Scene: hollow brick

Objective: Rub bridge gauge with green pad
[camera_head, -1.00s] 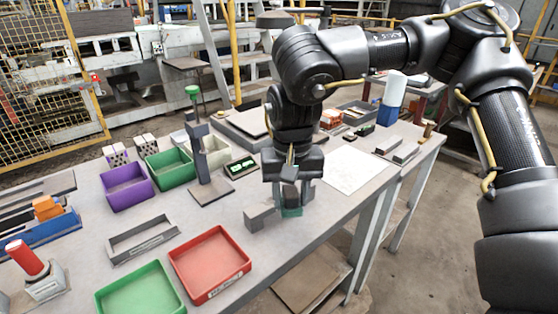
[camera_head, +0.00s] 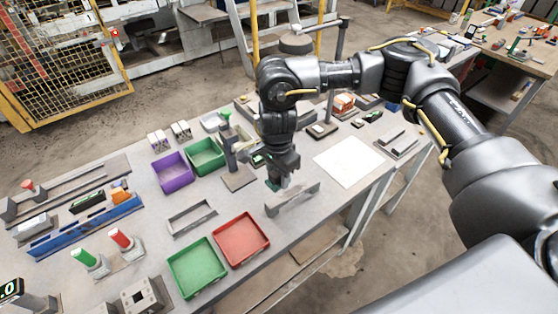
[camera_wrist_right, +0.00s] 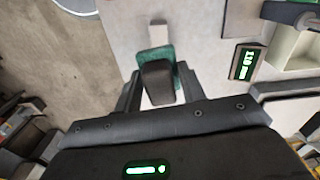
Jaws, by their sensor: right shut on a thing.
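My right gripper (camera_head: 278,172) points down over the bench and is shut on the dark handle of the green pad (camera_head: 272,185). In the right wrist view the handle and the green pad (camera_wrist_right: 168,54) sit between the fingers. The bridge gauge (camera_head: 293,199), a grey bar with feet at its ends, stands on the bench close beside the pad. Part of a grey block, likely the gauge (camera_wrist_right: 158,34), shows just beyond the pad in the wrist view. I cannot tell whether pad and gauge touch. My left gripper is not in view.
A red tray (camera_head: 242,258) and a green tray (camera_head: 197,290) lie in front. A purple bin (camera_head: 172,185), a green bin (camera_head: 206,168) and a grey stand (camera_head: 238,180) are left of the gripper. A white sheet (camera_head: 349,161) lies flat to the right.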

